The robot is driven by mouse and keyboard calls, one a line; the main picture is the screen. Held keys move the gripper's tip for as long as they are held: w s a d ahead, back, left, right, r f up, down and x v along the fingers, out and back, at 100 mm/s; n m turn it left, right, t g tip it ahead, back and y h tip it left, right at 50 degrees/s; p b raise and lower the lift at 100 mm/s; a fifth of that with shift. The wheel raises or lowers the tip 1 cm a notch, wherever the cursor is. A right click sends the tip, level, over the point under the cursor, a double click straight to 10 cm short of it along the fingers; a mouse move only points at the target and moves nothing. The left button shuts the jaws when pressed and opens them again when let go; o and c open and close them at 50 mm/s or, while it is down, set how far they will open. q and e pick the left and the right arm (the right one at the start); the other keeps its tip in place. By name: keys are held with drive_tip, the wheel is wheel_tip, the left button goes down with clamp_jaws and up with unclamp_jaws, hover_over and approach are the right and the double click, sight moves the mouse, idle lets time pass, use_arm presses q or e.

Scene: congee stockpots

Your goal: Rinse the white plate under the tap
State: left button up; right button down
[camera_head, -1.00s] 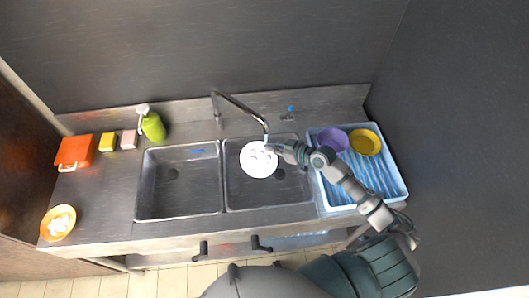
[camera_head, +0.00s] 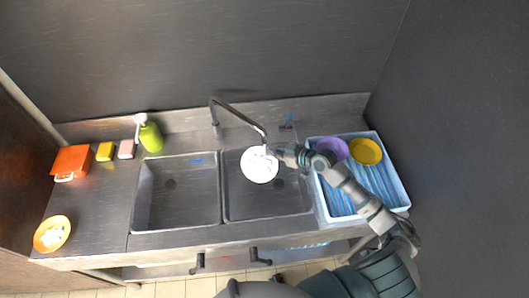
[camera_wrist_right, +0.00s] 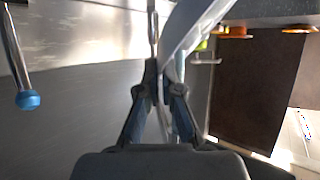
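The white plate (camera_head: 259,168) is under the spout end of the metal tap (camera_head: 239,116), over the right sink basin. Grey marks show on its face. My right gripper (camera_head: 277,152) is at the plate's upper right edge. In the right wrist view the plate (camera_wrist_right: 190,35) shows nearly edge-on, and the right gripper's fingers (camera_wrist_right: 160,95) are closed on its rim. I cannot tell for sure whether water is running. My left gripper is in neither view.
A blue rack (camera_head: 400,196) at right holds a purple bowl (camera_head: 333,148) and a yellow one (camera_head: 366,151). The left basin (camera_head: 178,200) is empty.

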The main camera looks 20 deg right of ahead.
drive_tip(key=shift+s+d, duration=0.35)
drive_tip(key=shift+d, duration=0.1)
drive_tip(key=shift+w+a, duration=0.1)
drive_tip(key=shift+w+a, duration=0.25)
drive_tip(key=shift+a, duration=0.15)
drive_tip(key=s+a+p, duration=0.2)
drive_tip(key=s+p, duration=0.1)
drive_tip(key=s+a+p, duration=0.1)
drive_tip(key=p, duration=0.1)
drive_tip(key=shift+s+a+r, duration=0.1)
drive_tip(key=shift+s+a, duration=0.15)
drive_tip(key=shift+s, duration=0.15)
drive_tip(key=shift+s+a+p, duration=0.35)
drive_tip(key=shift+s+p, duration=0.15)
drive_tip(key=shift+s, duration=0.05)
drive_tip(key=shift+s+a, duration=0.2)
drive_tip(key=shift+s, duration=0.1)
